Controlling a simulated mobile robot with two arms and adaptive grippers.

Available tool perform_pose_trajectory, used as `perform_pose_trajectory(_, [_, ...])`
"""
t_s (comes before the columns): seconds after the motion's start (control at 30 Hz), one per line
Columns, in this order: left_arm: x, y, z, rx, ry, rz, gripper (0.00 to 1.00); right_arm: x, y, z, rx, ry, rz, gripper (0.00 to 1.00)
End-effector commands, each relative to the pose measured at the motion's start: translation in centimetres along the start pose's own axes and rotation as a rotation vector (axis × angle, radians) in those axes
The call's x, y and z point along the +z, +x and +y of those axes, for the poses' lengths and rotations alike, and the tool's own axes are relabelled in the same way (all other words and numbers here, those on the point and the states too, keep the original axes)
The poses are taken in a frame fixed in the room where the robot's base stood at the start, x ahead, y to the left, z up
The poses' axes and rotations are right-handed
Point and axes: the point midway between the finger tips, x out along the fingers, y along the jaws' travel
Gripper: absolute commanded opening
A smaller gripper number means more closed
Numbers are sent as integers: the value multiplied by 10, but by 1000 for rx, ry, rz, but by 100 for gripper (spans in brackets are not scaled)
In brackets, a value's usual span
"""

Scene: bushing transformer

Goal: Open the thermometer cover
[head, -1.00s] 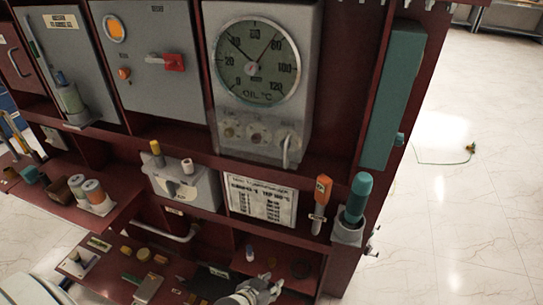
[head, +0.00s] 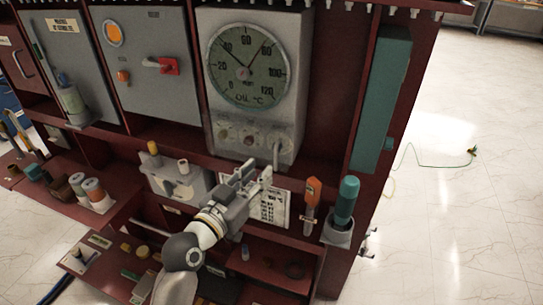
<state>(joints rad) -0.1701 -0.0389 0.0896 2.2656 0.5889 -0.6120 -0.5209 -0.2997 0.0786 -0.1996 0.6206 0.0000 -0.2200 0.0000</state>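The thermometer (head: 248,72) is a grey box with a round dial reading oil °C, upper middle of the head view. Its front cover (head: 212,125) lies flush with the box and looks shut. A pale upright handle (head: 277,150) is at the cover's lower right, beside several small round fittings. My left gripper (head: 257,169) is just below the box, a little below and left of the handle. Its fingers point up and are apart with nothing between them. It hides part of a white label plate (head: 282,207). My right gripper is not in view.
An orange-handled tool (head: 312,192) and a teal-handled tool (head: 346,200) stand right of my gripper. A grey box with knobs (head: 175,182) is to its left. A teal panel (head: 382,95) stands right of the thermometer. Open floor lies to the right.

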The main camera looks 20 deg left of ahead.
Motion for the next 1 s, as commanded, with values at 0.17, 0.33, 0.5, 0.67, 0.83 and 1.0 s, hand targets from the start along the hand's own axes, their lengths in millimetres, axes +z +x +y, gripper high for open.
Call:
perform_pose_trajectory(0.17, [-3, 35, 0, 1, -3, 0, 30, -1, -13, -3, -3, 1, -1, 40])
perform_pose_trajectory(0.33, [-2, 58, 0, 0, -2, 0, 30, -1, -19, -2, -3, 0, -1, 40])
perform_pose_trajectory(0.5, [0, 70, 0, 0, -1, -1, 30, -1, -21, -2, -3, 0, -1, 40])
perform_pose_trajectory(0.67, [1, 72, 0, 0, -1, -2, 30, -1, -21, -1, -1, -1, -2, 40])
perform_pose_trajectory(0.83, [1, 72, 0, 0, -1, -2, 29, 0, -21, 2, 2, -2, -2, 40])
perform_pose_trajectory(1.0, [1, 72, 0, 0, -1, -2, 7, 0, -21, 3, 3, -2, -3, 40])
